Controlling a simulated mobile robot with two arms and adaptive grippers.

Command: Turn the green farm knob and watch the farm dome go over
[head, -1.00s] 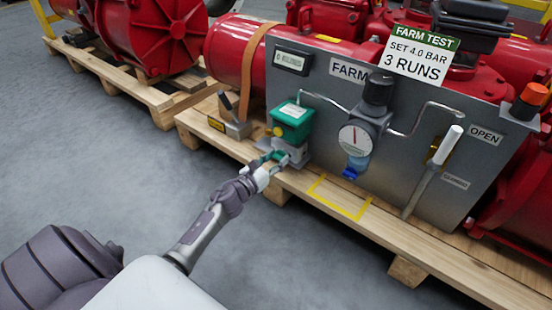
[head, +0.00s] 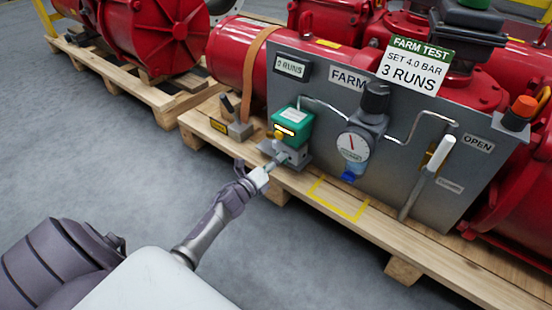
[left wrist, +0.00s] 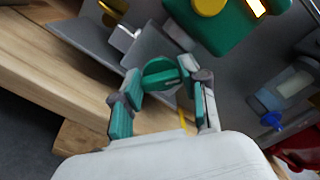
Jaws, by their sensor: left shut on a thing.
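The green knob (left wrist: 160,72) sits between the two fingers of my left gripper (left wrist: 160,80) in the left wrist view, and the gripper is shut on it. In the head view my left gripper (head: 274,164) is at the foot of the green box (head: 293,124), mostly covering the knob. The box has a yellow button and a lit yellow strip. A dark unit (head: 468,32) with a green top, cut off by the upper edge, may carry the farm dome; I cannot tell. My right gripper is not in view.
The grey FARM panel (head: 425,172) bears a gauge (head: 352,147), a white-handled lever (head: 440,157) by an OPEN label and a runs counter (head: 291,67). A wooden pallet (head: 290,188) carries it. A metal block (head: 240,130) stands left. The floor (head: 130,175) is clear.

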